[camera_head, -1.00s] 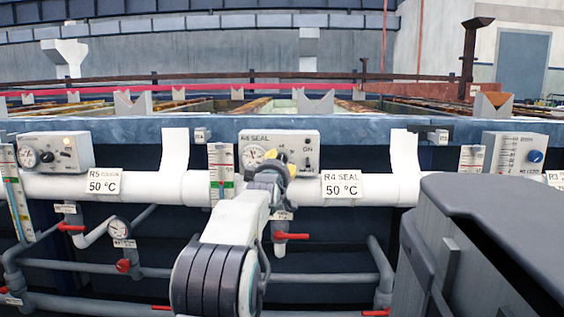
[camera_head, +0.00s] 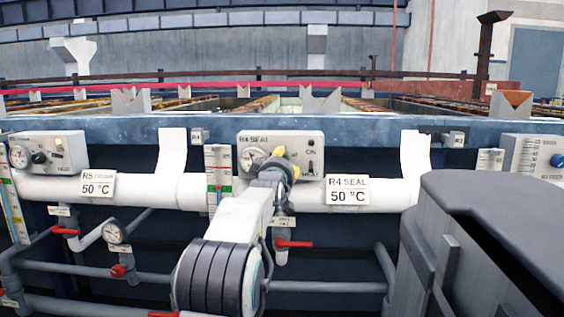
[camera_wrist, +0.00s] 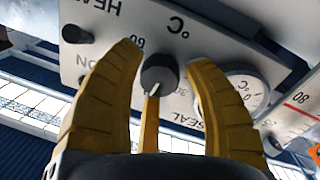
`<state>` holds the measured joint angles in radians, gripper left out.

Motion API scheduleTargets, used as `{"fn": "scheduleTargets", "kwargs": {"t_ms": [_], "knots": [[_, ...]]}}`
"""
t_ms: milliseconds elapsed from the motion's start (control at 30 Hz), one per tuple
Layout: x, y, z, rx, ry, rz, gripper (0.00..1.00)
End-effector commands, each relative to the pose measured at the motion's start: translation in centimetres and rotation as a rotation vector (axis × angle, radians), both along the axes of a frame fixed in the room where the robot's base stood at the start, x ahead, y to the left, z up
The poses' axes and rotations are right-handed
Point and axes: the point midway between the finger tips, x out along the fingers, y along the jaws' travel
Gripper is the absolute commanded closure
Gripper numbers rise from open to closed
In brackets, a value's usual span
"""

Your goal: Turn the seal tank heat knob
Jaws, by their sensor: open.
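The seal tank control box (camera_head: 308,140), labelled R4 SEAL, is mounted on the rack front in the head view. In the wrist view its grey panel (camera_wrist: 95,15) appears rotated, with the black heat knob (camera_wrist: 160,73) and its white pointer line between my yellow fingers. My gripper (camera_wrist: 165,60) is open, one finger on each side of the knob, with a gap visible on both sides. A third yellow finger part shows below the knob. In the head view my gripper (camera_head: 284,160) is in front of the box and hides the knob.
A round gauge (camera_wrist: 245,90) sits beside the knob, and a black switch (camera_wrist: 76,34) is on the other side. The R5 box (camera_head: 62,152) is at left. Another box (camera_head: 528,153) with a blue knob is at right. White pipe (camera_head: 390,192) and red-handled valves (camera_head: 290,243) lie below.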

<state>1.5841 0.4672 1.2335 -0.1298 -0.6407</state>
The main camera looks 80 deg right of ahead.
Motion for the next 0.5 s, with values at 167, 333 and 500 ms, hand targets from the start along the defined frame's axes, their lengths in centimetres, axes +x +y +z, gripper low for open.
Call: {"fn": "scheduleTargets", "kwargs": {"t_ms": [167, 333, 500], "knots": [[-0.18, -0.03, 0.02, 0.000, 0.000, -0.002, 0.53], [-0.19, -0.03, 0.02, 0.000, 0.000, -0.003, 0.53], [-0.17, -0.02, 0.02, 0.000, 0.000, -0.002, 0.62]]}}
